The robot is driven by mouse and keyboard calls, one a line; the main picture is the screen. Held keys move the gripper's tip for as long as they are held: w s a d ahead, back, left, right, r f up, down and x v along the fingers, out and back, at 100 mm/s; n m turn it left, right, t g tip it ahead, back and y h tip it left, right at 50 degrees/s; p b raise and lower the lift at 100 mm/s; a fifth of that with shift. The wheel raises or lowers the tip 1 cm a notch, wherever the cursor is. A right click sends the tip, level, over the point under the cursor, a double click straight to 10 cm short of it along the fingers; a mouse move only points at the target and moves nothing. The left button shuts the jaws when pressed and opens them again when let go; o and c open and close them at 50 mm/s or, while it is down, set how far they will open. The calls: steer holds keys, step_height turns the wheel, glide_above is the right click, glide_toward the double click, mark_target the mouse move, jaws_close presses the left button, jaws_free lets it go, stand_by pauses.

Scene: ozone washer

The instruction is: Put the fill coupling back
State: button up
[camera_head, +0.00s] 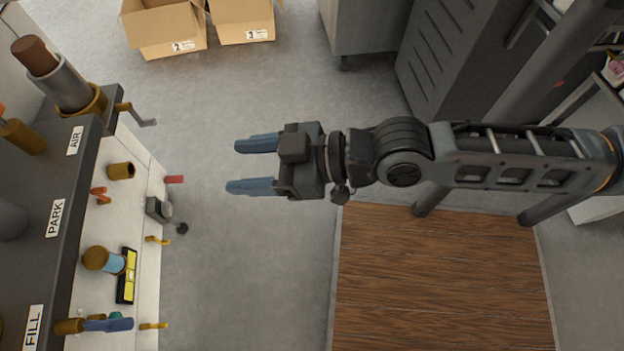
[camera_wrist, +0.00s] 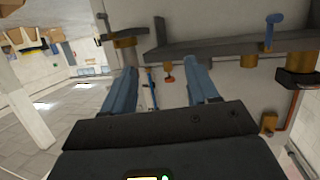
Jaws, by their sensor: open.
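My gripper (camera_head: 254,165) is open and empty, with its two blue fingers spread above the grey floor and pointing left toward the washer (camera_head: 147,225). It is clearly apart from the washer's front. The labels AIR (camera_head: 75,140), PARK (camera_head: 55,218) and FILL (camera_head: 33,325) run along the washer's dark top shelf. A grey cylinder with a brown top (camera_head: 60,75) stands tilted in a brass ring near AIR. A brass fitting with a blue handle (camera_head: 108,324) sits by FILL. I cannot tell for sure which part is the fill coupling. The open fingers also show in the wrist view (camera_wrist: 160,85).
The washer front carries a red knob (camera_head: 174,180), brass fittings and a black-yellow gauge (camera_head: 127,275). Two open cardboard boxes (camera_head: 165,35) stand at the back. A brown wooden mat (camera_head: 440,285) lies below my arm. The floor between gripper and washer is clear.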

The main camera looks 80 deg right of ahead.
steer(key=s+a+r, duration=0.1)
steer(key=s, duration=0.5)
steer(key=s+a+r, duration=0.1)
steer(key=s+a, duration=0.1)
steer(key=s, duration=0.3)
steer(key=shift+s+a+r+m+h, duration=0.25)
steer(key=shift+s+r+m+h, duration=0.1)
steer(key=shift+m+h, duration=0.05)
steer(key=shift+c, duration=0.4)
